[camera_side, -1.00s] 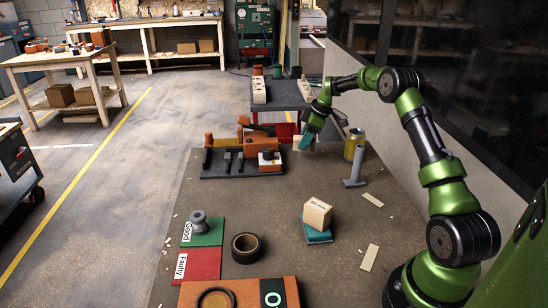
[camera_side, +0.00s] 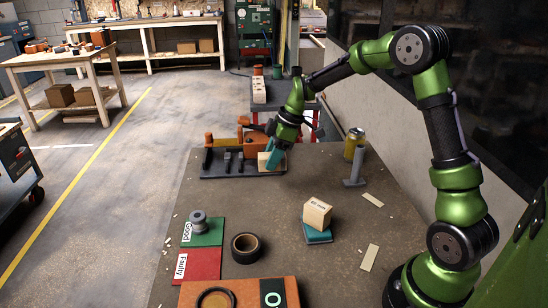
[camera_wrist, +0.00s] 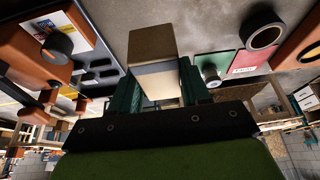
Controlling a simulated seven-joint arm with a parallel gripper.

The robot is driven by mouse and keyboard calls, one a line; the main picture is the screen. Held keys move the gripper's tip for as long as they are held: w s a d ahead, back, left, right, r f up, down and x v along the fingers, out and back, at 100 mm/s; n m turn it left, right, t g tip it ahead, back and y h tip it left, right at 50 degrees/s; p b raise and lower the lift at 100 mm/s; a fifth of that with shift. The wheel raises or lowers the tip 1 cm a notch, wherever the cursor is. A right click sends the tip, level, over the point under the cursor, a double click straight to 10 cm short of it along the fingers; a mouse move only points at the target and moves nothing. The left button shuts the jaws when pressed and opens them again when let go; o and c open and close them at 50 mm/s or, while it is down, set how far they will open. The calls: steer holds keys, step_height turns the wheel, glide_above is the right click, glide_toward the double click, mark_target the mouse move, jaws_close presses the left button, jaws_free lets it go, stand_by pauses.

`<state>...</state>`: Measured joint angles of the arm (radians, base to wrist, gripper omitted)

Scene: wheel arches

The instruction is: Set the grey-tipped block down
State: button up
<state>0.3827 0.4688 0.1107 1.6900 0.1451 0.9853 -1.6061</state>
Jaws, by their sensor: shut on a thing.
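My gripper (camera_side: 277,159) is shut on a block and points down near the right end of the black tool board. The block (camera_side: 264,162) looks pale tan in the side view, partly hidden by the teal fingers. In the wrist view the block (camera_wrist: 158,82) sits between both fingers, with a cream side and a darker grey-brown end. I cannot tell whether it touches anything below. A green mat marked Good (camera_side: 206,238) and a red mat marked Faulty (camera_side: 196,266) lie nearer the camera.
The tool board (camera_side: 215,170) carries an orange fixture (camera_side: 256,145) close beside my gripper. A tan box (camera_side: 317,213) rests on a teal book. A grey upright tool (camera_side: 354,170), a yellow can (camera_side: 354,145) and a black tape roll (camera_side: 246,248) stand around. The table's middle is clear.

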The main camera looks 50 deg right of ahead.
step_height(320, 180, down, 11)
steer(key=shift+s+d+r, duration=0.1)
steer(key=shift+r, duration=0.1)
stand_by(0.3)
steer(key=o, duration=1.1)
steer(key=shift+f, duration=0.1)
steer(key=shift+c, duration=0.2)
steer(key=v, duration=1.1)
steer(key=s+a+r+m+h, duration=0.1)
steer(key=s+a+r+m, duration=0.3)
steer(key=r, duration=0.4)
steer(key=s+a+r+m+t, duration=0.2)
steer(key=s+a+m, duration=0.2)
steer(key=s, duration=0.4)
steer(key=s+a+r+m+t, duration=0.2)
steer(key=s+a+m, duration=0.3)
steer(key=s, duration=0.3)
steer(key=shift+s+a+r, duration=0.25)
steer(key=shift+a+r, duration=0.2)
steer(key=shift+r, duration=0.25)
